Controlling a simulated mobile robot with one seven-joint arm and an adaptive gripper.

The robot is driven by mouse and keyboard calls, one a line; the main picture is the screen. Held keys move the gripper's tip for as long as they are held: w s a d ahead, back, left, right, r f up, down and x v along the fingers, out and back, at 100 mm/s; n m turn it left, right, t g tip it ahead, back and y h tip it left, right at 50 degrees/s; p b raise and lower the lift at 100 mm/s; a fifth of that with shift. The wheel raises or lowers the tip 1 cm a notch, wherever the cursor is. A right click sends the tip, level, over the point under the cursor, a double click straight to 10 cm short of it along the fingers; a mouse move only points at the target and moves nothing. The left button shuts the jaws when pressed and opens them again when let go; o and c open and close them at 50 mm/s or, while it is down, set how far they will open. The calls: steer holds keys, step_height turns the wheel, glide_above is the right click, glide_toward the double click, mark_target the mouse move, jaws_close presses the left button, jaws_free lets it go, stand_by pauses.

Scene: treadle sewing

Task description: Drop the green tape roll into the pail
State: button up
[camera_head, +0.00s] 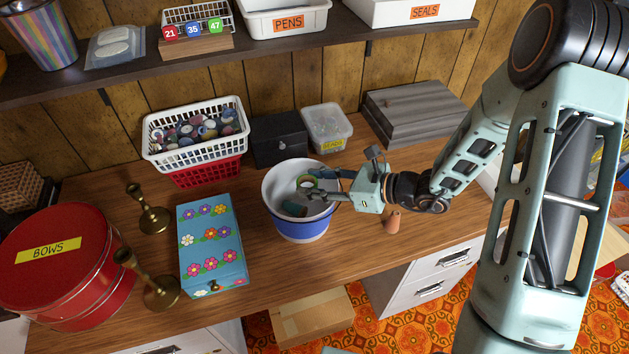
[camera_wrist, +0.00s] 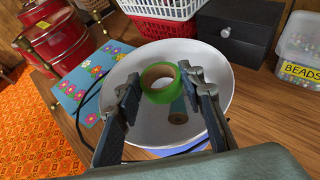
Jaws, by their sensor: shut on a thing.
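The green tape roll (camera_head: 306,182) is between the fingertips of my gripper (camera_head: 318,187). In the wrist view the roll (camera_wrist: 160,82) shows as a green ring with a tan core, with a finger on each side of it. My gripper is shut on it. The pail (camera_head: 301,229) is white inside with a blue band outside and stands on the wooden table. The roll and fingertips are over the pail's opening; how far above its bottom I cannot tell. A small blue and brown thing (camera_wrist: 178,112) lies inside the pail.
A blue flowered box (camera_head: 212,250) stands left of the pail, beside brass candlesticks (camera_head: 160,287). Behind are a black box (camera_head: 279,139), a beads tub (camera_head: 327,128) and a basket (camera_head: 196,145). A small terracotta-coloured cylinder (camera_head: 392,222) stands below my wrist.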

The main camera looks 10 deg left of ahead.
steer(key=o, duration=0.9)
steer(key=shift+d, duration=0.1)
steer(key=v, duration=1.2)
